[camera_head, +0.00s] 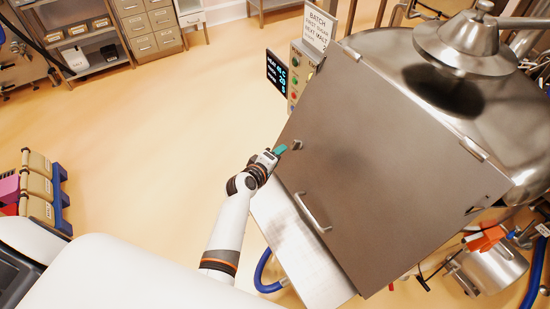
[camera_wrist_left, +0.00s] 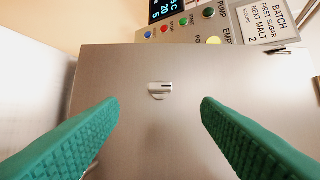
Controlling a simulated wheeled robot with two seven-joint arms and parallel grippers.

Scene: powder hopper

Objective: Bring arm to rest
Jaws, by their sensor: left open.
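My left arm reaches in from the lower left of the head view. Its gripper (camera_head: 281,150) has green fingers and is at the left edge of the hopper's flat steel lid (camera_head: 385,165), close to a small latch knob (camera_head: 297,145). In the left wrist view the green fingers (camera_wrist_left: 160,115) are spread apart with nothing between them. The knob (camera_wrist_left: 160,90) shows beyond them on the steel panel, apart from both fingers. My right gripper does not show in either view.
A bar handle (camera_head: 312,212) is on the lid's lower part. A control panel (camera_head: 300,75) with a display and batch sign stands behind. A blue hose (camera_head: 262,272) hangs below a steel ledge (camera_head: 290,240). Boxes (camera_head: 40,185) sit at left. The floor (camera_head: 150,130) between is clear.

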